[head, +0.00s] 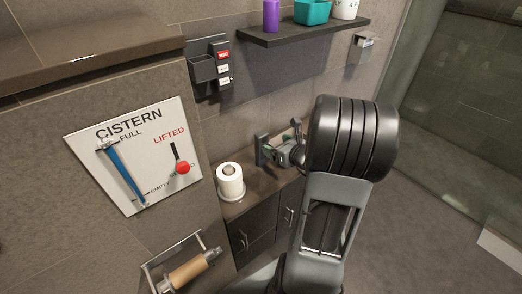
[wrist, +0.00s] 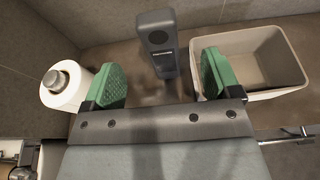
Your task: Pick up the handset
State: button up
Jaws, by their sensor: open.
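The handset (wrist: 157,42), a dark grey upright piece with a round spot and a small label, stands on the counter. In the wrist view it shows ahead of my gripper, roughly centred in the gap between the fingers. My gripper (wrist: 160,78) is open, with two green finger pads spread apart and nothing held. In the head view the handset looks like the dark block (head: 261,150) on the counter, close to my gripper (head: 277,149). My arm hides part of this area. I cannot tell whether the fingers reach around its sides.
A white paper roll (head: 230,182) on a holder stands left of my gripper. A beige open bin (wrist: 262,62) stands to its right. A shelf (head: 305,32) with cups is above. A cistern panel (head: 135,155) is on the left wall.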

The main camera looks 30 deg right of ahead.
aim_at(264, 138)
jog(key=shift+b+x, duration=0.65)
jog(key=shift+x, duration=3.7)
jog(key=shift+a+r, duration=0.15)
jog(key=shift+r, duration=0.05)
jog(key=shift+c, duration=0.5)
jog(key=shift+r, duration=0.1)
jog(key=c, duration=1.3)
